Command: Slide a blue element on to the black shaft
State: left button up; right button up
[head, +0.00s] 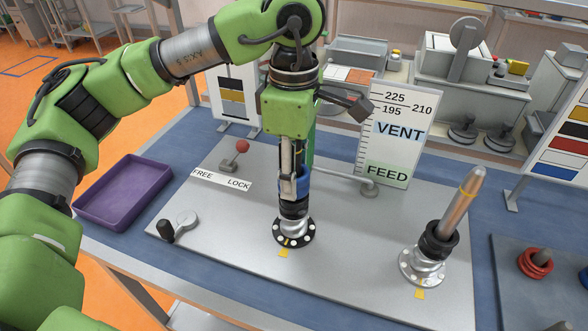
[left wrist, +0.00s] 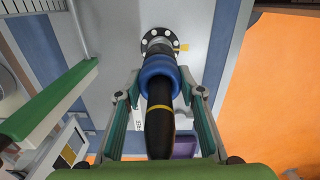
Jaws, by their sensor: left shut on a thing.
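The black shaft (left wrist: 160,132) has a yellow band and stands on a round bolted flange (head: 293,233) at the middle of the grey plate. A blue ring-shaped element (left wrist: 158,73) is around the shaft, and it also shows in the head view (head: 301,187) above the black lower part. My left gripper (head: 293,184) points down over the shaft and is shut on the blue element, with a finger on each side in the left wrist view (left wrist: 159,80). In the head view the gripper hides most of the shaft. My right gripper is not in view.
A second, copper-coloured shaft (head: 460,205) with a black collar stands tilted at the right. A VENT/FEED board (head: 395,150) stands behind. A red-knobbed lever (head: 242,147), a small crank (head: 181,225) and a purple tray (head: 120,190) are left. Red rings (head: 535,263) lie at far right.

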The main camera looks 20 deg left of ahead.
pick_arm(q)
jog(key=shift+f+b, duration=0.3)
jog(key=shift+f, duration=0.2)
jog(key=o, duration=1.3)
jog(key=shift+r, duration=0.1)
notch_tip(320, 180, up, 12)
jog(key=shift+f, duration=0.1)
